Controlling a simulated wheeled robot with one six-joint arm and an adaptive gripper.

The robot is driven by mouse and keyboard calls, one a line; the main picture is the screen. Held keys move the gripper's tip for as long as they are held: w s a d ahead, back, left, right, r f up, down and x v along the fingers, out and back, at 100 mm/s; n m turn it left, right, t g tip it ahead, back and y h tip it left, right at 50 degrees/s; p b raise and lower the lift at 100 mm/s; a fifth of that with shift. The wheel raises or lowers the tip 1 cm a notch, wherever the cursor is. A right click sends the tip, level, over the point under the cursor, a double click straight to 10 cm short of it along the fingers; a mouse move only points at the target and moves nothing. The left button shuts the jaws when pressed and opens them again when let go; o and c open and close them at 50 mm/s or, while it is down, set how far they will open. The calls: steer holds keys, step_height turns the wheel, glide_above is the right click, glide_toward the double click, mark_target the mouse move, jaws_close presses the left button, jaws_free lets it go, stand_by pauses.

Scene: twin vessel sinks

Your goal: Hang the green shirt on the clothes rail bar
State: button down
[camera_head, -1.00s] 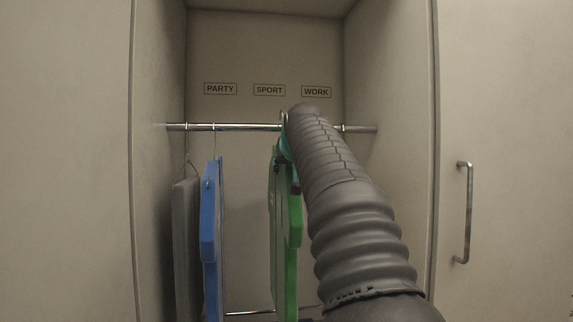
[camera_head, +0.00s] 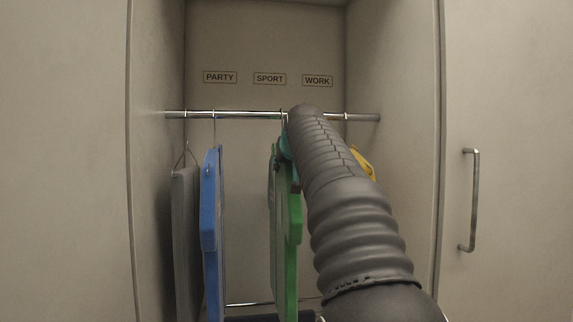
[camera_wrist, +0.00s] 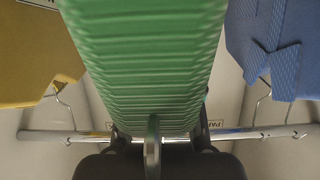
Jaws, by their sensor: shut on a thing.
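The green shirt (camera_head: 285,235) hangs upright under the clothes rail bar (camera_head: 250,115) in the head view, to the right of the blue shirt. My gripper (camera_wrist: 163,132) is shut on the green shirt at its top; my arm mostly hides it in the head view. In the wrist view the ribbed green shirt (camera_wrist: 150,60) fills the middle, and its hanger hook (camera_wrist: 152,148) stands between the fingers. The bar also shows there (camera_wrist: 52,136), behind the fingers. In the head view the hook's top is close to the bar, but I cannot tell whether it rests over it.
A blue shirt (camera_head: 210,230) and a grey shirt (camera_head: 184,240) hang on the left. A yellow shirt (camera_wrist: 35,60) hangs on the other side, mostly behind my arm. PARTY (camera_head: 220,77), SPORT (camera_head: 269,78) and WORK (camera_head: 317,80) labels are on the back wall. Bar between blue and green is clear.

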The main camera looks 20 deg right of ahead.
steer(key=c, duration=0.7)
jaws_free()
steer(key=v, duration=1.2)
steer(key=s+a+f+n+g+y, duration=0.1)
steer(key=s+a+f+g, duration=0.1)
steer(key=s+a+f, duration=0.3)
steer(key=s+a+f+n+g+y, duration=0.1)
steer(key=s+a+f+g, duration=0.2)
steer(key=s+f, duration=1.1)
steer(key=s+a+f+n+g+y, duration=0.1)
steer(key=s+a+f, duration=0.7)
steer(key=f, duration=1.8)
steer(key=shift+s+a+g, duration=0.4)
steer(key=shift+s+g, duration=0.3)
steer(key=shift+f, duration=0.1)
